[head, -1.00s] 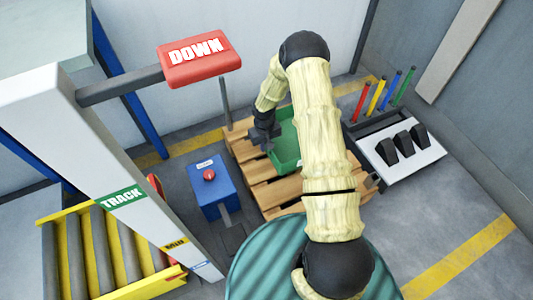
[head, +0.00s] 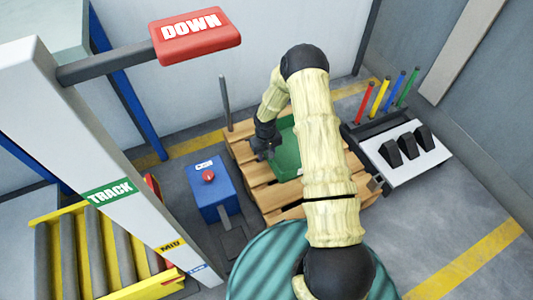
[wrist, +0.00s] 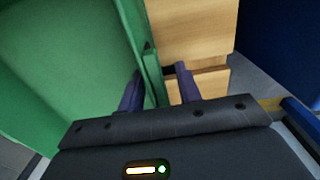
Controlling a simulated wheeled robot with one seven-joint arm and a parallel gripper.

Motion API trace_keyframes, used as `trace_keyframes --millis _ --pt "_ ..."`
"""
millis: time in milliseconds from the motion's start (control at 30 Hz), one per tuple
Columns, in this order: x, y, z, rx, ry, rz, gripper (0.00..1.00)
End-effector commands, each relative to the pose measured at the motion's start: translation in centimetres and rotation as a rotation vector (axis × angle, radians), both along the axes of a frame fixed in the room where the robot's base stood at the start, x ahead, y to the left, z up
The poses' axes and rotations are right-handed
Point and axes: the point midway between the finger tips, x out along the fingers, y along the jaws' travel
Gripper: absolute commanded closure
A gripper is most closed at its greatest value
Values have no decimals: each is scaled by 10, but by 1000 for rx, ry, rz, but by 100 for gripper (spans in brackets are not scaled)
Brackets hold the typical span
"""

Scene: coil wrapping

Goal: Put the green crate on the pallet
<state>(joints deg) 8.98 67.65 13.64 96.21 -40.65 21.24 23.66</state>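The green crate (head: 288,160) sits on the wooden pallet (head: 258,188), partly hidden behind my arm. My gripper (head: 262,152) is at the crate's left side in the head view. In the wrist view, my gripper's two dark fingers (wrist: 158,88) stand apart on either side of the green crate's wall (wrist: 150,78). A gap shows between the right finger and the wall, so the gripper looks open around it. Wooden pallet slats (wrist: 190,28) show beside the crate in the wrist view.
A blue box with a red button (head: 209,176) stands left of the pallet. A grey panel with black levers (head: 400,155) is at its right. A teal ribbed round object (head: 265,265) is in front. A white post with a red DOWN sign (head: 195,35) rises at left.

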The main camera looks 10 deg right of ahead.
Motion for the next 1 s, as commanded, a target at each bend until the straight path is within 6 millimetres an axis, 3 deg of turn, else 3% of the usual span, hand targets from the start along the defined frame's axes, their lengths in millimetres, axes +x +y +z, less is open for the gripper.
trace_keyframes --millis 267,433,1000 --pt "0 0 1 0 0 0 65" --pt "0 0 12 0 -1 0 65" --pt "0 2 114 -1 0 0 65"
